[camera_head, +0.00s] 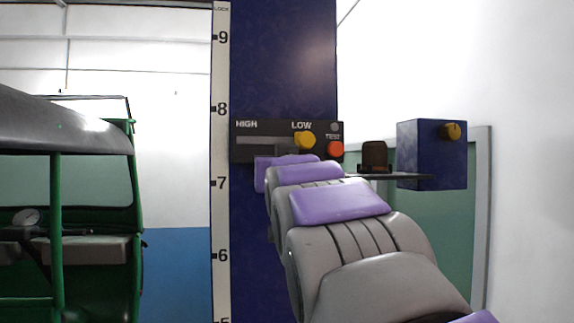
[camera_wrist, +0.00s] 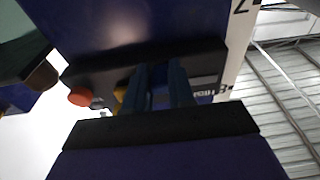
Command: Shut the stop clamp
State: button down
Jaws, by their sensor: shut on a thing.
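The blue column carries a black panel (camera_head: 257,128) marked HIGH, LOW and TEST. A yellow knob (camera_head: 304,140) sits under LOW, at the right end of a grey slot. My gripper (camera_head: 283,156) reaches the panel just left of and below this knob; its tips are hardly visible there, behind my arm. In the wrist view my gripper's two dark blue fingers (camera_wrist: 160,86) stand close together at the panel, and the yellow knob (camera_wrist: 120,95) shows partly behind one finger. The gripper is shut at the knob; the contact itself is hidden. I cannot make out a part that is clearly the stop clamp.
An orange button (camera_head: 335,149) is right of the knob. A shelf (camera_head: 410,177) with a dark brown block (camera_head: 374,157) and a blue box (camera_head: 420,155) with a yellow knob stand further right. A numbered scale (camera_head: 220,150) edges the column. A green rickshaw (camera_head: 70,190) is at left.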

jog(key=shift+s+r+g+p, duration=0.1)
jog(key=shift+r+g+p, duration=0.65)
jog(key=shift+g+p, duration=0.05)
jog(key=shift+g+h+p, duration=0.3)
jog(key=shift+g+p, duration=0.1)
jog(key=shift+p, duration=0.05)
jog(key=shift+r, duration=0.1)
jog(key=c, duration=1)
grip_release()
jog(key=shift+a+f, duration=0.1)
jog(key=shift+f, duration=0.1)
jog(key=shift+o, duration=0.2)
